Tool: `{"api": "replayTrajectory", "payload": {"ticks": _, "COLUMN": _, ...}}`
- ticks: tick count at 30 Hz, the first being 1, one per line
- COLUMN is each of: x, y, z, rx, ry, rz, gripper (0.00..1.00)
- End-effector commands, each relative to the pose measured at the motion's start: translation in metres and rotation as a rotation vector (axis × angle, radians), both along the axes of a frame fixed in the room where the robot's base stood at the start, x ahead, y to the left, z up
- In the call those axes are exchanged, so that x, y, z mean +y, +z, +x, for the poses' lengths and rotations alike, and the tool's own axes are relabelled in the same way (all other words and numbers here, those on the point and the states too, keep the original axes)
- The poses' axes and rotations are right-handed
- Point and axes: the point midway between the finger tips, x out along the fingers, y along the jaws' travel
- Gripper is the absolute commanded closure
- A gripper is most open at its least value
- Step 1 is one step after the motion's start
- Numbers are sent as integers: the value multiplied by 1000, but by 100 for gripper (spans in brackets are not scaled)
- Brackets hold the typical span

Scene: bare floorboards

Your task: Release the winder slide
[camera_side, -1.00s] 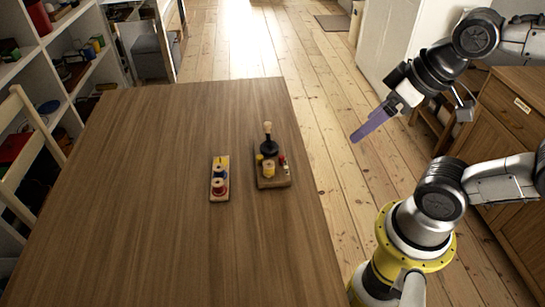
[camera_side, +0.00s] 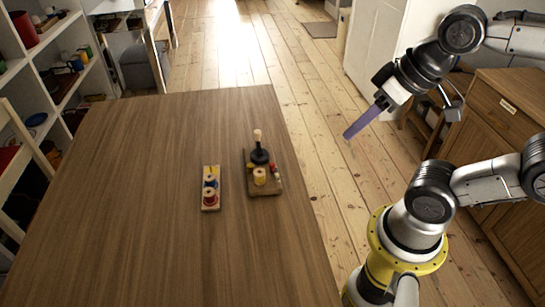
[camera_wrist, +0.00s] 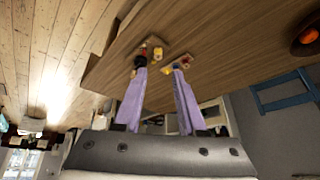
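The winder (camera_side: 264,184) is a small wooden base on the table, near its right edge. It carries a black round part (camera_side: 259,157) with a pale wooden handle (camera_side: 257,136), a yellow spool (camera_side: 259,176) and small red parts. Which part is the slide is too small to tell. My gripper (camera_side: 347,134) has long purple fingers. It hangs in the air to the right of the table, clear of the winder. In the wrist view my gripper (camera_wrist: 160,71) shows its two fingers apart with nothing between them. The winder (camera_wrist: 153,52) shows small beyond the fingertips there.
A narrow wooden holder (camera_side: 211,203) with blue and red spools stands left of the winder. A wooden cabinet (camera_side: 505,110) stands at the right, and white shelves (camera_side: 45,70) and a chair (camera_side: 20,165) at the left.

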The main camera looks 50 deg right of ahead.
Motion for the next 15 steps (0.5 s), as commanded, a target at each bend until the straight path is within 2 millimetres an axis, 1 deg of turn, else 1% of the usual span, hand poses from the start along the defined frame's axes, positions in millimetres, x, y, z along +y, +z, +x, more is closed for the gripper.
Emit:
{"api": "replayTrajectory", "payload": {"ticks": 1, "x": 2, "y": 12, "z": 6, "rx": -7, "ry": -24, "rz": 21, "gripper": 71}}
{"api": "replayTrajectory", "payload": {"ticks": 5, "x": 4, "y": 36, "z": 29, "rx": 31, "ry": -111, "rz": 84, "gripper": 94}}
{"api": "replayTrajectory", "payload": {"ticks": 6, "x": 4, "y": 42, "z": 38, "rx": 46, "ry": -137, "rz": 100, "gripper": 100}}
{"api": "replayTrajectory", "payload": {"ticks": 11, "x": 1, "y": 58, "z": 77, "rx": 117, "ry": -243, "rz": 161, "gripper": 100}}
{"api": "replayTrajectory", "payload": {"ticks": 15, "x": -6, "y": 63, "z": 113, "rx": 186, "ry": -333, "rz": 207, "gripper": 100}}
